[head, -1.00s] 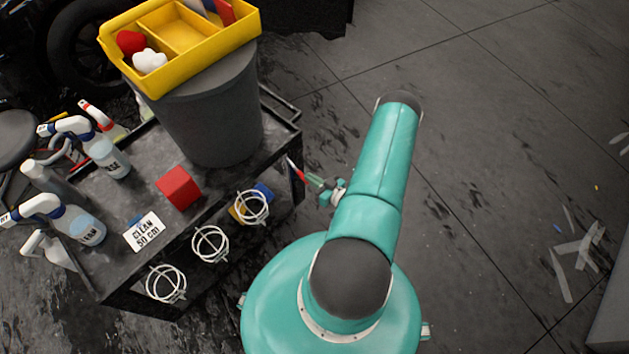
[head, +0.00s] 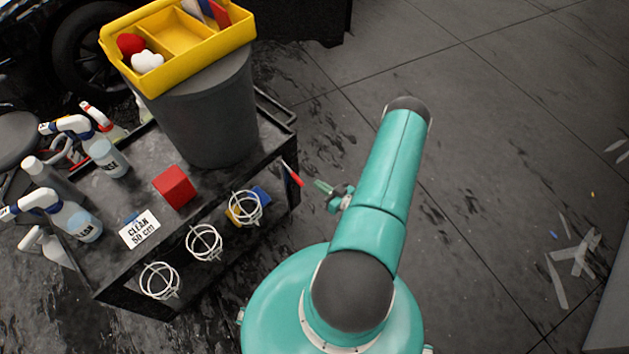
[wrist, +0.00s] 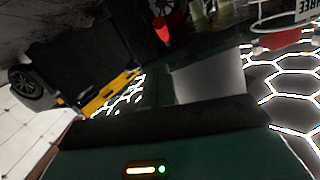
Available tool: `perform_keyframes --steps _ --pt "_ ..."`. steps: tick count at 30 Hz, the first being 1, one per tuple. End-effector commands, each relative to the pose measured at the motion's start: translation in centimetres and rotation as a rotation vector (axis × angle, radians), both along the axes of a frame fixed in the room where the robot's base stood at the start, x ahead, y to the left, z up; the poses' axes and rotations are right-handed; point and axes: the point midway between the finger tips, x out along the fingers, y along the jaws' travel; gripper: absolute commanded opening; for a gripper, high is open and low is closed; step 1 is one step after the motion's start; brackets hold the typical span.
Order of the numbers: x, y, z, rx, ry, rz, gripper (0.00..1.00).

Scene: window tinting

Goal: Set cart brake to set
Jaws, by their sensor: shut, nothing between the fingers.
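The black cart (head: 212,215) stands left of my arm in the head view. A thin lever with a red end (head: 293,175), which looks like the brake lever, slants down and outward from the cart's right end. A red tip also shows near the top of the wrist view (wrist: 161,30). My gripper (head: 322,187) is shut and empty, just right of the lever, with a small gap between them in the head view. Part of the gripper is hidden behind my teal arm.
A grey bucket (head: 207,125) with a yellow tray (head: 190,62) on top stands on the cart, beside a red block (head: 174,187) and spray bottles (head: 72,215). White wire rings (head: 204,243) stick out along its near side. The floor to the right is mostly clear.

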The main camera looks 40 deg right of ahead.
Motion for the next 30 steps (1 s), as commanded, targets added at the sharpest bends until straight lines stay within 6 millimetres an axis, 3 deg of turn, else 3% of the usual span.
perform_keyframes --steps 6,10,30 --pt "-3.9 -0.4 -0.9 0.000 0.002 -0.003 0.00" --pt "-5.1 -0.4 -1.2 0.000 0.000 -0.001 0.00" --pt "-5.6 -0.5 -1.2 -0.001 0.001 -0.001 0.00"
